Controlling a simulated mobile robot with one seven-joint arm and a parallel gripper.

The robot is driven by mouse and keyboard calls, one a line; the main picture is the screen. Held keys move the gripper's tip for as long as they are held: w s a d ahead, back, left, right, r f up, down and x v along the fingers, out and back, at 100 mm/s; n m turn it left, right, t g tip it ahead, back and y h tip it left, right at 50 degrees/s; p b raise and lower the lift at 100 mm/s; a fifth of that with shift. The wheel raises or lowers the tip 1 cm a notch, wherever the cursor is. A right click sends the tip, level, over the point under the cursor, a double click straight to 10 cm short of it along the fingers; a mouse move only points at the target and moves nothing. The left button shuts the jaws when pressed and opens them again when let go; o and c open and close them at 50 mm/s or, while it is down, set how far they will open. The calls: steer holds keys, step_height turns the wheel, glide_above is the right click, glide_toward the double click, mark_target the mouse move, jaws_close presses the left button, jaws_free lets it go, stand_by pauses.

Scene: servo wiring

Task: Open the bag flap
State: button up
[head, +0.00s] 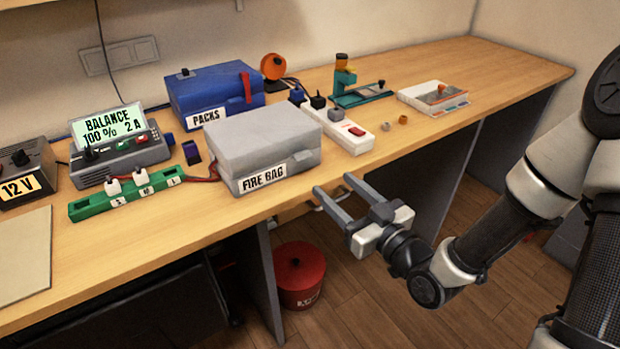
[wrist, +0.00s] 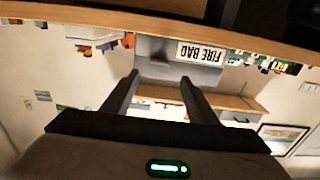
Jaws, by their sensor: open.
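The grey fire bag (head: 264,146) stands near the front edge of the bench, with a label reading FIRE BAG on its front. Its flap (head: 262,128) lies shut over the top. My gripper (head: 332,188) is open and empty in front of the bench edge, to the right of the bag and apart from it. In the wrist view, which is upside down, the bag (wrist: 178,73) shows beyond my two open fingers (wrist: 161,82).
The bench (head: 220,225) bears a blue PACKS box (head: 213,92) behind the bag, a green strip (head: 127,194) and balance charger (head: 120,165) to the left, and a white power strip (head: 345,130) close on the right. A red bin (head: 300,275) stands on the floor below.

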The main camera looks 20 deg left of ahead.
mark_target(306, 159)
steer(key=b+x, duration=0.1)
steer(key=x, duration=1)
steer(key=shift+b, duration=0.3)
